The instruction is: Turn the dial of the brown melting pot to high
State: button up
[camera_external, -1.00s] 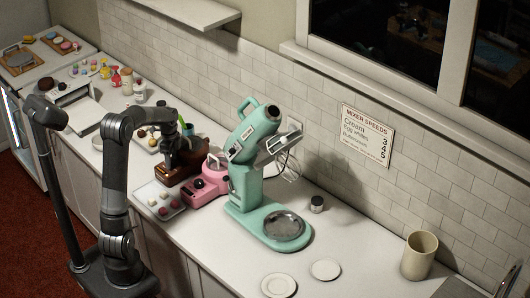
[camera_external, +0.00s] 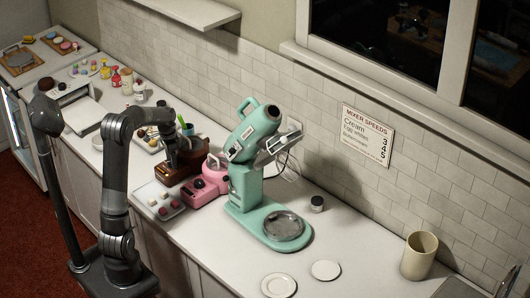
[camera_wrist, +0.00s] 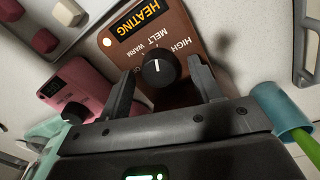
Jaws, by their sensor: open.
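The brown melting pot (camera_wrist: 190,30) shows in the wrist view with its lit HEATING sign and the labels WARM, MELT and HIGH, upside down. Its black round dial (camera_wrist: 159,71) has a white mark that points roughly at MELT. My gripper (camera_wrist: 163,72) is open, with one finger on each side of the dial; I cannot tell whether either finger touches it. In the external view the brown pot (camera_external: 172,178) sits on the counter, partly hidden by my gripper (camera_external: 173,165), which is down at it.
A pink melting pot (camera_external: 208,184) stands close beside the brown one, with the mint mixer (camera_external: 243,185) beyond. A tray of sweets (camera_external: 150,195) lies in front. A teal cup with a green handle (camera_wrist: 280,108) is near my gripper in the wrist view.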

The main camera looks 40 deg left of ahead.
jog(key=n, duration=0.5)
jog(key=shift+s, duration=0.1)
jog(key=n, duration=0.4)
jog(key=shift+n+t, duration=0.3)
jog(key=shift+n, duration=0.1)
jog(key=shift+r+n, duration=0.3)
jog(key=shift+r, duration=0.05)
notch_tip(320, 180, up, 10)
jog(key=s+d+r+m+t, duration=0.1)
jog(key=s+d+m+t, duration=0.1)
jog(key=s+d, duration=0.6)
jog(key=s+d+r+m+t+y, duration=0.1)
jog(key=s+d+r+m+t, duration=0.1)
jog(key=s+d, duration=0.7)
jog(key=shift+d+m, duration=0.9)
jog(key=shift+d, duration=1.35)
jog(key=shift+s, duration=0.1)
jog(key=shift+c, duration=0.4)
